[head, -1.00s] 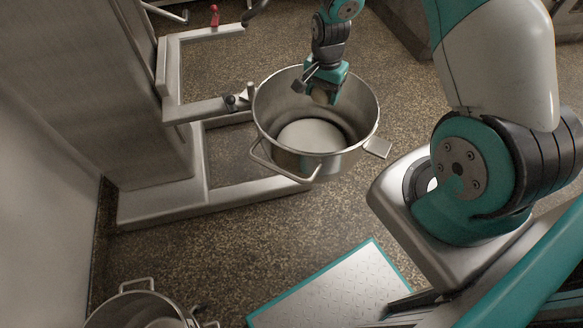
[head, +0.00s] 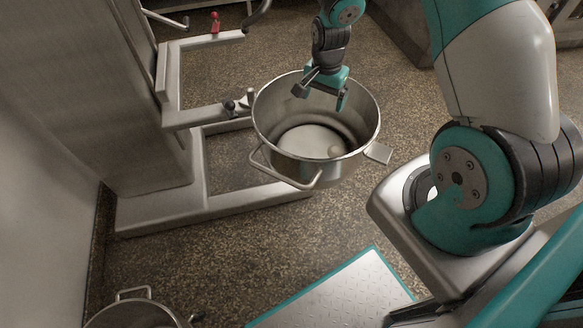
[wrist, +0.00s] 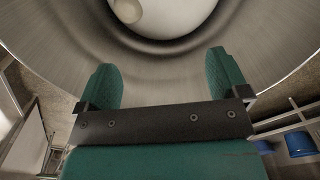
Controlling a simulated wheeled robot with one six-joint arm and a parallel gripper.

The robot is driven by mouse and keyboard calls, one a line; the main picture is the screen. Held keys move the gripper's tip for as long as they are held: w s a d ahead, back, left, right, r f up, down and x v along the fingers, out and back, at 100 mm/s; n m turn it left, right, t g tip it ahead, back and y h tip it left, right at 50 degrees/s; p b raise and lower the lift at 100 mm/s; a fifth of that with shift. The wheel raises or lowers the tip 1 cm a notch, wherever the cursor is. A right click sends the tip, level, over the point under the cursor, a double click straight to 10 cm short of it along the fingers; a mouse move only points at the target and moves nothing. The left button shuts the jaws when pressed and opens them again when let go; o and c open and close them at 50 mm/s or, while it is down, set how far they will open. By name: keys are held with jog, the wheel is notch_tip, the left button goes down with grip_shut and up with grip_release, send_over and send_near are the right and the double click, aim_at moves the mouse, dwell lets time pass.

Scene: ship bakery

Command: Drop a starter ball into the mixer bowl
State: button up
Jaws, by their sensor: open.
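The steel mixer bowl (head: 283,165) hangs in the mixer's fork arms in the head view, with pale material (head: 305,142) at its bottom. A small pale starter ball (head: 334,151) lies inside on the bowl's bottom, toward the right. My gripper (head: 321,95) is open and empty above the bowl's opening, near its far side. In the wrist view the two green fingers of my gripper (wrist: 170,85) stand wide apart over the inner wall of the bowl (wrist: 165,70). The ball (wrist: 127,10) shows there at the top edge, partly cut off.
The mixer's steel column (head: 95,100) and its floor legs (head: 230,205) stand left of the bowl. A second steel pot (head: 140,312) sits at the bottom left. A teal-edged metal plate (head: 340,295) is at the bottom. Speckled floor is clear between them.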

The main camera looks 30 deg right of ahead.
notch_tip(320, 180, up, 16)
jog(key=p, duration=0.2)
dwell(0.4)
jog(key=s+a+r+n+y, duration=0.1)
jog(key=s+a+r+n, duration=0.3)
jog(key=a, duration=0.3)
jog(key=s+a+r+n+y, duration=0.1)
jog(key=s+a+r+n, duration=0.25)
jog(key=a, duration=0.25)
jog(key=s+a+r+n+y, duration=0.1)
jog(key=s+a+r+n, duration=0.2)
jog(key=s+a+n, duration=0.4)
jog(key=s+a+r+n+y, duration=0.1)
jog(key=s+a+r+n, duration=0.3)
jog(key=s, duration=0.5)
notch_tip(320, 180, up, 11)
jog(key=w+d+p, duration=0.1)
jog(key=p, duration=1.1)
jog(key=shift+w+d+r+n+p, duration=0.15)
jog(key=shift+d+r+n+p, duration=0.1)
jog(key=shift+n+p, duration=0.15)
jog(key=shift+f, duration=0.1)
